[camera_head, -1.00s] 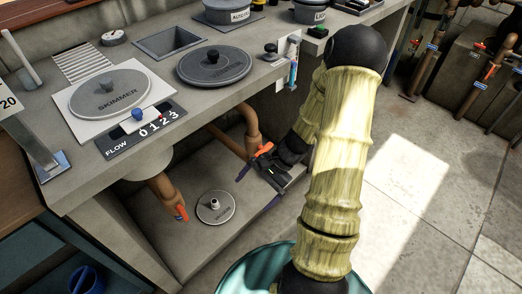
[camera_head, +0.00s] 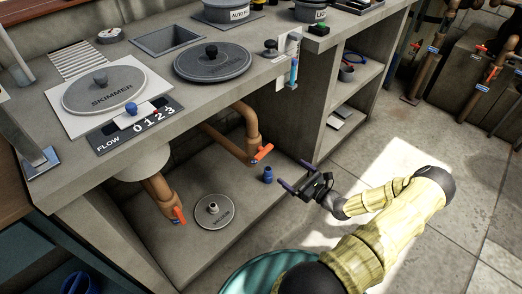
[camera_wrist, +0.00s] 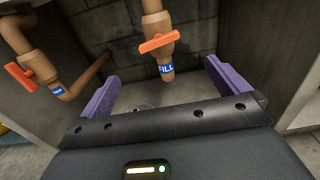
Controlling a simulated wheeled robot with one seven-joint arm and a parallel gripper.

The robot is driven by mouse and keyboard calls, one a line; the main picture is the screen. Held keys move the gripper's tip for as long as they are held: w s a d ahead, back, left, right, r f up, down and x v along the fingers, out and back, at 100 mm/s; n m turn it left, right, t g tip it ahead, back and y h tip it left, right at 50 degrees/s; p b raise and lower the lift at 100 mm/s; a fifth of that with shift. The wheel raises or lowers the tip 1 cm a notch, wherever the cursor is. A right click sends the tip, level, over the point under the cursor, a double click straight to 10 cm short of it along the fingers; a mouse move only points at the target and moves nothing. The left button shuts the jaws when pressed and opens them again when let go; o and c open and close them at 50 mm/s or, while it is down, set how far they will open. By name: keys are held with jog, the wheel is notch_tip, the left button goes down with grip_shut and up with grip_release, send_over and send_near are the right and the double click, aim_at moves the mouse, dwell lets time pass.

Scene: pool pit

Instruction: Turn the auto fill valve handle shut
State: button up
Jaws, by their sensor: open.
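The valve with the FILL label has an orange handle (camera_wrist: 158,42) on a brown vertical pipe (camera_wrist: 153,10) in the wrist view. The handle lies crosswise to the pipe, tilted slightly up to the right. It appears to be the right orange handle (camera_head: 263,152) under the counter in the head view. My gripper (camera_head: 296,176) is open and empty, in front of the cabinet at the lower shelf's right edge, apart from the handle. In the wrist view, its purple fingers (camera_wrist: 165,97) are spread below the FILL label.
A second pipe's orange handle (camera_head: 179,214) is left in the cabinet, and shows left in the wrist view (camera_wrist: 20,77). A small blue object (camera_head: 267,174) and a round grey lid (camera_head: 213,211) are on the lower shelf. The counter (camera_head: 215,95) overhangs; floor (camera_head: 390,150) is open rightward.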

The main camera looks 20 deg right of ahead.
aim_at(263, 151)
jog(key=b+x, duration=0.2)
jog(key=x, duration=0.6)
jog(key=b+x, duration=0.2)
jog(key=x, duration=0.6)
jog(key=shift+a+f+b, duration=0.1)
jog(key=shift+f+b, duration=0.1)
jog(key=shift+b, duration=0.2)
jog(key=shift+w+a+r, duration=0.1)
jog(key=shift+w+a, duration=0.15)
jog(key=shift+w, duration=0.4)
jog(key=shift+r, duration=0.1)
jog(key=c, duration=0.9)
